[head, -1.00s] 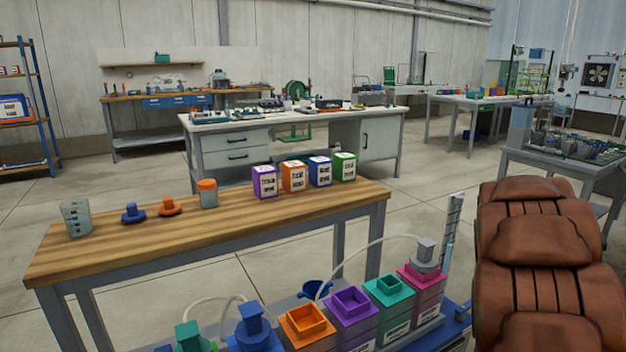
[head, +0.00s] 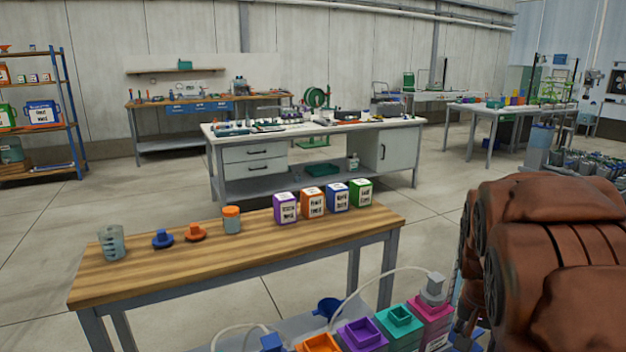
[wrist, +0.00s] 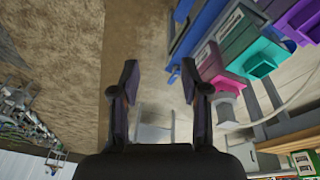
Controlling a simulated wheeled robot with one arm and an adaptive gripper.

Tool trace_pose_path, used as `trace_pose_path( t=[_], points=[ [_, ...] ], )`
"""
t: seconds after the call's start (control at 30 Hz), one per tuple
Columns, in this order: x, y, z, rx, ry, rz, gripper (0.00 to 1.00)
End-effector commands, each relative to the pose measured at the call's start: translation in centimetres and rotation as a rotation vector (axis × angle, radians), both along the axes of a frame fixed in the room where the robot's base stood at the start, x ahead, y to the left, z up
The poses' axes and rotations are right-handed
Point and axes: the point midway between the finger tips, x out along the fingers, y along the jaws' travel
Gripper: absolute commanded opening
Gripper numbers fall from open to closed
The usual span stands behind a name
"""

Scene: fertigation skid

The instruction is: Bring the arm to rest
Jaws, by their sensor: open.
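My gripper (wrist: 158,82) shows in the wrist view with its two dark fingers spread apart and nothing between them. Beyond the fingers are bare floor and part of a grey stand. The skid's coloured tanks, teal (wrist: 256,58) and magenta (wrist: 300,18), lie to the right of the fingers and apart from them. In the head view, my brown padded arm fills the right side, and the gripper itself is not visible there.
A wooden bench (head: 160,279) holds a clear beaker (head: 112,243), blue and orange caps, an orange-lidded jar (head: 231,219) and several labelled boxes. The skid's teal tank (head: 399,325) and magenta tank (head: 432,313) stand at the lower front. Floor on the left is clear.

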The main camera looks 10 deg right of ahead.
Motion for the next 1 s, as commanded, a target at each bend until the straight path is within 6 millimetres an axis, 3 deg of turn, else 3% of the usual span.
trace_pose_path(
  t=[0.03,0.27,0.5,0.7,0.8,1.0],
  points=[
    [-0.7,1.9,2.8,0.014,0.011,0.048,0.46],
    [-5.4,9.5,8.2,0.083,0.091,0.272,0.46],
    [-11.6,16.0,13.3,0.153,0.181,0.524,0.46],
    [-16.9,19.5,16.5,0.197,0.254,0.721,0.46],
    [-18.7,20.3,17.3,0.212,0.283,0.789,0.46],
    [-20.2,20.9,17.7,0.221,0.303,0.845,0.46]
  ],
)
